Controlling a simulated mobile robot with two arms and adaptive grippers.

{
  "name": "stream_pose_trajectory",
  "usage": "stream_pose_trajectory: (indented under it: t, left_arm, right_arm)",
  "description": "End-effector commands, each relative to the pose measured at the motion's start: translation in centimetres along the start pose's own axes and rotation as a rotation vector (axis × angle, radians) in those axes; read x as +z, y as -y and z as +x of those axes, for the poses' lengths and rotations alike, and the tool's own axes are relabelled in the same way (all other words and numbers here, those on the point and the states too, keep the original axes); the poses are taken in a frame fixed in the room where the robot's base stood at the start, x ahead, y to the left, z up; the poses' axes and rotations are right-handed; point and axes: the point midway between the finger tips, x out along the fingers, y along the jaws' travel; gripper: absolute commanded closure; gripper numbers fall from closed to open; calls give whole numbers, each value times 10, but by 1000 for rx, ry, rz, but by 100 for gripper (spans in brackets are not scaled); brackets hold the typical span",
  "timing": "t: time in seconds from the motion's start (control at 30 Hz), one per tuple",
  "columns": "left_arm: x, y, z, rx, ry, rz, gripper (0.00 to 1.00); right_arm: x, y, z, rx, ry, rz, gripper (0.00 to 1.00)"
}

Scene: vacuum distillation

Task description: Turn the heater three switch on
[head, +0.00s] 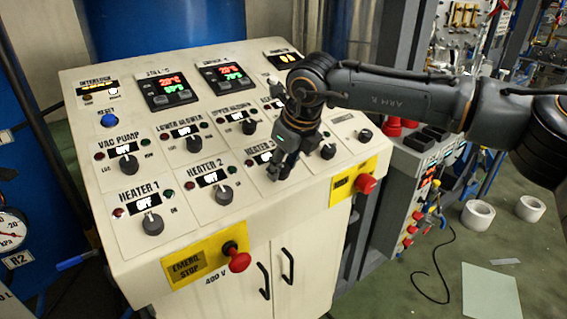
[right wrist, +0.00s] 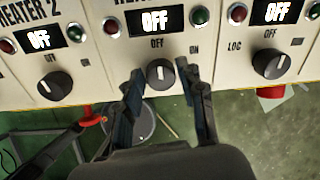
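The heater three switch is a round dark knob (right wrist: 160,74) with a pale pointer line standing upright under the word OFF. Its display (right wrist: 155,20) reads OFF, with a red lamp on its left and a green lamp on its right. In the head view the heater three label (head: 259,155) is partly covered by my right gripper (head: 283,168), which hides most of the knob. In the right wrist view my right gripper (right wrist: 165,80) is open, one fingertip on each side of the knob, with visible gaps. My left gripper is not in view.
The heater two knob (head: 223,195) is to the left, and another knob (head: 328,151) to the right; both neighbouring displays read OFF. Red emergency stop buttons (head: 238,261) and (head: 365,184) stick out of the panel's front edge. Cabinet door handles (head: 264,280) are below.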

Motion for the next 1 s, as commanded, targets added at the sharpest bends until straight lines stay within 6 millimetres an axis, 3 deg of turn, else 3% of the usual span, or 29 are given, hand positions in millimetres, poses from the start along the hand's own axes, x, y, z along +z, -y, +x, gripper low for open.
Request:
stream_pose_trajectory:
  t: [0.03, 0.13, 0.17, 0.53, 1.0]
  left_arm:
    - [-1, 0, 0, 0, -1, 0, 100]
    - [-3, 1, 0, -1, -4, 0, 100]
    - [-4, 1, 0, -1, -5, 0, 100]
    - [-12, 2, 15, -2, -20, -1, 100]
    - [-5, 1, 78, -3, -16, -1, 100]
  right_arm:
    - [0, 0, 0, 0, 0, 0, 77]
    - [0, 0, 0, 0, 0, 0, 98]
    - [0, 0, 0, 0, 0, 0, 99]
    - [-1, 0, 4, -1, -1, 59, 99]
    - [-2, 0, 6, -9, -14, 432, 99]
